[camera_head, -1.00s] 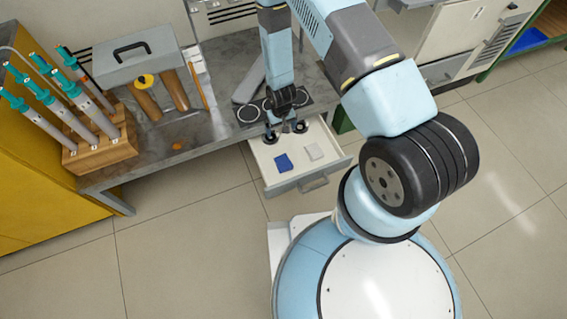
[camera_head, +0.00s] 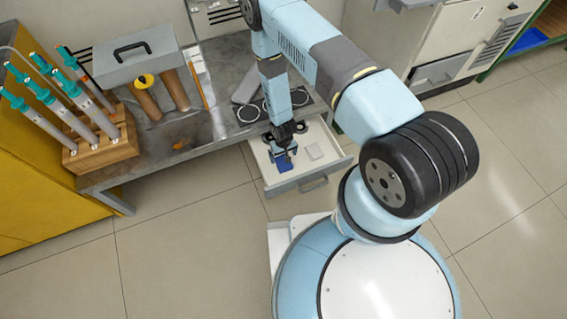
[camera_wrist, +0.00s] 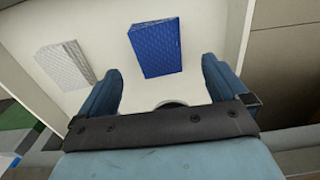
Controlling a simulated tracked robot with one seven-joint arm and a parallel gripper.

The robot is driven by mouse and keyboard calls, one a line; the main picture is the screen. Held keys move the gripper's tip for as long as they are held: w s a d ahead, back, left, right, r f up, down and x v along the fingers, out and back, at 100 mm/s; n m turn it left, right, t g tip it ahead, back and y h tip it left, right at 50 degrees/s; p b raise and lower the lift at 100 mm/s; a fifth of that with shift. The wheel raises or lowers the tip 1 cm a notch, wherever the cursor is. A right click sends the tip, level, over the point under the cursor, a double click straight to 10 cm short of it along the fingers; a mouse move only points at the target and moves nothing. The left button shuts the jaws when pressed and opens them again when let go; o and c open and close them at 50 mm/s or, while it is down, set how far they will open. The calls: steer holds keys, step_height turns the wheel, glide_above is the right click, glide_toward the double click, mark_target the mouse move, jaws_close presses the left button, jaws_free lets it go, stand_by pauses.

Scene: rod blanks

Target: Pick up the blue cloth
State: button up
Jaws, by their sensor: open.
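The blue cloth (camera_wrist: 156,47) is a flat, folded rectangle lying on the floor of the open white drawer. In the head view the blue cloth (camera_head: 284,167) shows just below my gripper (camera_head: 286,155), which partly covers it. In the wrist view my gripper (camera_wrist: 162,85) is open, its two blue fingers apart and nothing between them. The cloth lies a little beyond the fingertips, roughly in line with the gap. I cannot tell the exact height of the fingers above it.
A white cloth (camera_wrist: 65,66) lies beside the blue one, also in the head view (camera_head: 314,151). The grey workbench (camera_head: 185,142) stands above, holding a toolbox (camera_head: 137,58) and a wooden rack (camera_head: 103,147).

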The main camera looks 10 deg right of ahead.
mark_target(283, 161)
steer(key=shift+w+f, duration=0.15)
steer(key=shift+f, duration=1.35)
steer(key=shift+w+f, duration=0.1)
steer(key=shift+f, duration=1.4)
steer(key=shift+c, duration=0.5)
steer(key=c, duration=1)
steer(key=shift+r, duration=0.1)
steer(key=shift+r, duration=0.2)
step_height(283, 161, up, 2)
steer(key=shift+r, duration=0.1)
steer(key=s+a+r, duration=0.1)
steer(key=s+r, duration=0.2)
steer(key=s, duration=0.1)
steer(key=s+a+r, duration=0.1)
steer(key=s+r, duration=0.3)
steer(key=s, duration=0.1)
steer(key=s+a+r, duration=0.1)
steer(key=s+r, duration=0.2)
steer(key=s, duration=0.1)
steer(key=shift+s+r, duration=0.15)
steer(key=shift+s, duration=0.2)
